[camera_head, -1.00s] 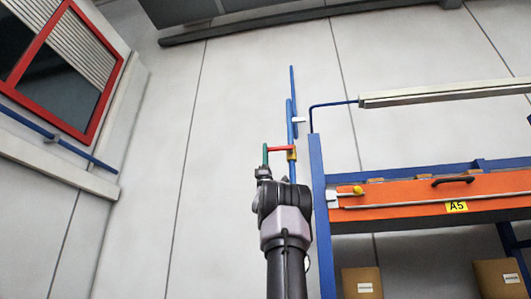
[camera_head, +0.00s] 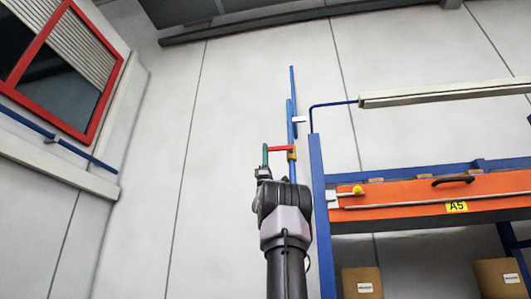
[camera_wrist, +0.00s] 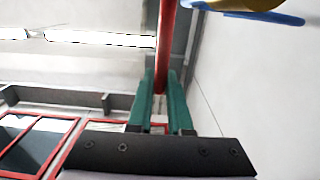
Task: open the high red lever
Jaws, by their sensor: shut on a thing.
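The high red lever (camera_head: 278,149) sticks out to the left, about level, from a yellow valve body (camera_head: 291,154) on an upright blue pipe (camera_head: 290,115). My gripper (camera_head: 265,156) is at the lever's left end, with its green fingers upright there. In the wrist view the red lever (camera_wrist: 166,38) runs down between the two green fingers of my gripper (camera_wrist: 162,78), which is shut on it. The yellow valve body (camera_wrist: 240,4) shows at the top edge of the wrist view. My arm hides the lower part of the pipe.
An orange and blue rack (camera_head: 400,205) labelled A5 stands close to the right of my arm, with cardboard boxes (camera_head: 362,283) below. A lamp bar (camera_head: 440,93) is above it. A red-framed window (camera_head: 65,70) is at the left. Bare wall lies between.

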